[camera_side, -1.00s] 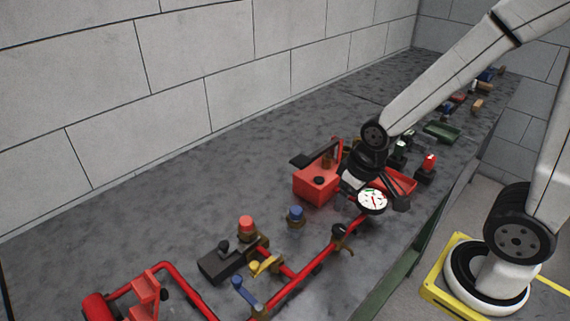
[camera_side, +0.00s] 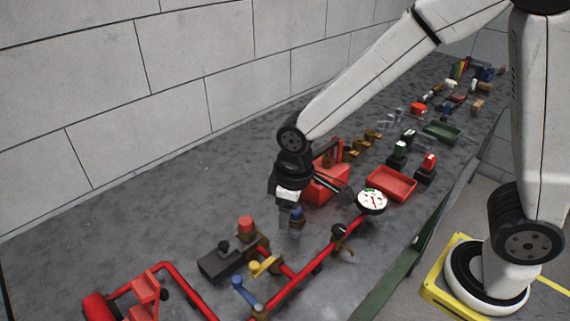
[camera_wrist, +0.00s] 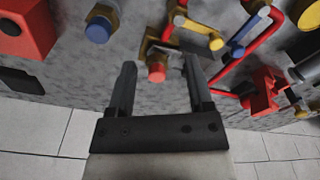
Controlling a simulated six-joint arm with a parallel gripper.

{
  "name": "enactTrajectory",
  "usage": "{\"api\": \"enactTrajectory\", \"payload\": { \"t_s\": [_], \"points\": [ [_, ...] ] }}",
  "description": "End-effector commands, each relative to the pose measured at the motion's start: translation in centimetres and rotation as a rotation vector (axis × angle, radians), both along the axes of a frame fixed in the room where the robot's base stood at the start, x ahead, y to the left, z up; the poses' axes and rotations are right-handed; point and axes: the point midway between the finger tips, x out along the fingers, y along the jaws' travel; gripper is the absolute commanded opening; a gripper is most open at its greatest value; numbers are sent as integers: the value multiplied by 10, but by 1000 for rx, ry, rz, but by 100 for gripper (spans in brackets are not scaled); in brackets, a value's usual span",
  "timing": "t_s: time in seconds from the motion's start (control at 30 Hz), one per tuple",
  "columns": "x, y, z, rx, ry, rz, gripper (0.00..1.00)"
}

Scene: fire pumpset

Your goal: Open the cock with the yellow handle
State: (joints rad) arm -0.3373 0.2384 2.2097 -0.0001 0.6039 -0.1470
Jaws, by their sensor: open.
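The yellow handle (camera_side: 264,267) is on a brass cock joined to the red pipework, at the lower middle of the side view. In the wrist view the yellow handle (camera_wrist: 198,31) lies above and right of the fingers, with a brass body at its left end.
A blue-handled cock (camera_side: 246,293) stands close to the yellow one. The red-capped fitting and a dark block (camera_side: 221,261) are just behind it. A pressure gauge (camera_side: 371,201), red box (camera_side: 327,188) and red tray (camera_side: 391,183) are to the right.

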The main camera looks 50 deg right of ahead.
Motion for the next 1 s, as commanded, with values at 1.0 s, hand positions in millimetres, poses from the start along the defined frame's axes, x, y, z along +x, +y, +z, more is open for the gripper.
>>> {"api": "enactTrajectory", "payload": {
  "t_s": [1.0],
  "points": [
    [5, 90, -29, -45, 84, 301, 66]
  ]
}}
